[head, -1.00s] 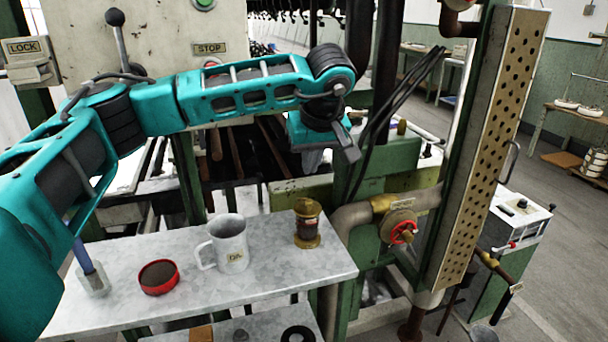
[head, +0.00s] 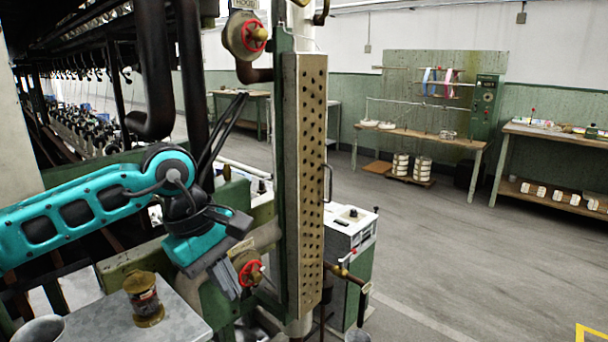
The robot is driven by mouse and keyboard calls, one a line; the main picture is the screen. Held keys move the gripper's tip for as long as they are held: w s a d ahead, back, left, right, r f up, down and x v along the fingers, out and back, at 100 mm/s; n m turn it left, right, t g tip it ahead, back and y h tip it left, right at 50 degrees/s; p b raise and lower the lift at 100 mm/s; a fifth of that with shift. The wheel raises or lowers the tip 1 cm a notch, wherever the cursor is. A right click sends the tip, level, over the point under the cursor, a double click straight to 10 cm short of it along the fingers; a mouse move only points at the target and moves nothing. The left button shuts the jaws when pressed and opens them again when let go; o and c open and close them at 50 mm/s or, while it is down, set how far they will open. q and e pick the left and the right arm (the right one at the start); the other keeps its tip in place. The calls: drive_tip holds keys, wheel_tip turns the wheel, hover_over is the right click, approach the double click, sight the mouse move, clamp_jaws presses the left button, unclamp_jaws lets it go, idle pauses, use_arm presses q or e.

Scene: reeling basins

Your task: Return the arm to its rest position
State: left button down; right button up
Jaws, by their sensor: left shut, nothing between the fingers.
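My left arm comes in from the left in the head view, teal with black joints. My left gripper (head: 226,278) hangs at its end, pointing down, shut and empty. It is in front of the green machine frame, to the right of and above the metal table (head: 185,318). A red handwheel (head: 251,273) shows just right of the gripper. My right arm and gripper do not show.
A perforated panel (head: 312,180) rises right of the gripper. A white-topped cabinet (head: 350,230) stands behind it. Open floor (head: 450,260) lies right.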

use_arm(q)
drive_tip(key=s+d+n+g+h, duration=0.2)
drive_tip(key=s+d+n+h, duration=0.3)
drive_tip(key=d, duration=0.3)
drive_tip(key=s+d+n+g+h, duration=0.2)
drive_tip(key=s+d+n+h, duration=0.2)
drive_tip(key=d+h, duration=0.45)
drive_tip(key=w+a+f+m+t+y, duration=0.2)
drive_tip(key=a+f+m+t, duration=0.2)
drive_tip(key=m+t, duration=0.55)
drive_tip(key=w+a+f+m+t+y, duration=0.2)
drive_tip(key=a+f+m+t+y, duration=0.15)
drive_tip(key=m, duration=1.05)
drive_tip(key=w+a+f+m+t+y, duration=0.1)
drive_tip(key=a+f+m+t, duration=0.3)
drive_tip(key=m+t, duration=0.55)
drive_tip(key=s+a+f+n+g+y, duration=0.4)
drive_tip(key=s+a+f+n, duration=0.1)
drive_tip(key=f, duration=0.4)
drive_tip(key=s+a+f+n+g+y, duration=0.4)
drive_tip(key=s+a+f+n, duration=0.1)
drive_tip(key=s+f, duration=0.3)
drive_tip(key=shift+a+f+n, duration=0.15)
drive_tip(key=shift+f+n, duration=0.55)
drive_tip(key=shift+f, duration=0.1)
drive_tip(key=shift+g, duration=0.25)
